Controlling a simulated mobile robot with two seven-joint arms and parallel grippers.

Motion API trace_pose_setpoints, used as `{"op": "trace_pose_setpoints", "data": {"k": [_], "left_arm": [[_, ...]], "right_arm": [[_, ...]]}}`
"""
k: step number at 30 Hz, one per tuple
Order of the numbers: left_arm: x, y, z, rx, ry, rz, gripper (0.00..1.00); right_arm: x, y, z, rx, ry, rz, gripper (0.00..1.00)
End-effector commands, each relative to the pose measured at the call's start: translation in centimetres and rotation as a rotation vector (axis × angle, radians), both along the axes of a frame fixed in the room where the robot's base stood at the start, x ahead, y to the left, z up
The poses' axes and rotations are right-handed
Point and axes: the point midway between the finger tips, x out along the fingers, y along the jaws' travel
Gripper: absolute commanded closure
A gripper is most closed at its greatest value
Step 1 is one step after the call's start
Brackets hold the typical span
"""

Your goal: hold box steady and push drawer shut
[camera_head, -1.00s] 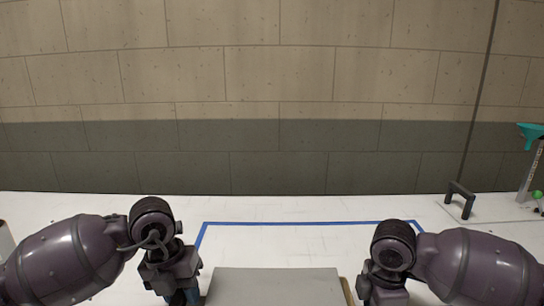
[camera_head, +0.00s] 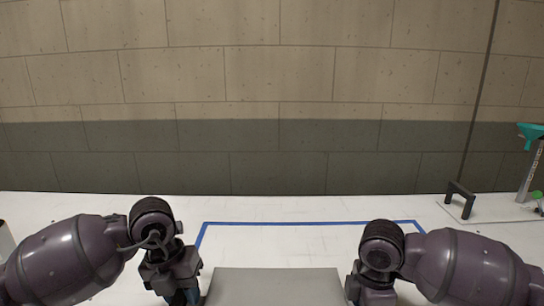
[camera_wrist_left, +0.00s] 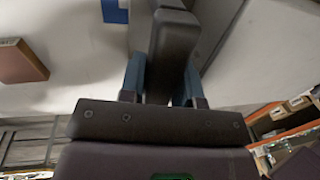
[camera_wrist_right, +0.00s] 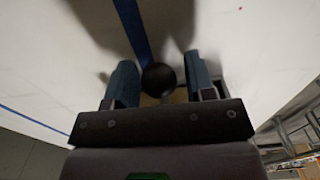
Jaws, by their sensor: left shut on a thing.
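The box (camera_head: 275,288) shows as a plain grey top at the bottom centre of the head view; its front and lower parts are out of view. My left gripper (camera_head: 182,297) is at the box's left side. In the left wrist view it is shut on a dark grey handle (camera_wrist_left: 172,45) between its blue fingers. My right gripper (camera_head: 370,297) is close to the box's right side. In the right wrist view its fingers are apart, with a round dark drawer knob (camera_wrist_right: 158,78) between them. The drawer itself is mostly hidden.
Blue tape (camera_head: 310,223) marks an area on the white table behind the box. A black handle (camera_head: 460,198) on a plate and a stand with a teal funnel (camera_head: 532,130) are at the far right. The table behind the box is clear.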

Motion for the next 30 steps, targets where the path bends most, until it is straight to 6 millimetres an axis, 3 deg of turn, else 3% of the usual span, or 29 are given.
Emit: {"op": "trace_pose_setpoints", "data": {"k": [3,14,30], "left_arm": [[0.0,0.0,-0.1,-0.001,0.002,-0.001,1.0],[0.0,0.0,-0.1,0.0,0.001,0.0,1.0],[0.0,0.1,-0.1,0.001,0.001,0.0,1.0]], "right_arm": [[0.0,-0.1,-0.1,-0.002,0.0,-0.001,0.37],[0.1,-0.2,0.6,-0.003,-0.001,-0.003,0.37],[0.0,-0.1,9.8,-0.003,-0.003,-0.001,0.37]]}}
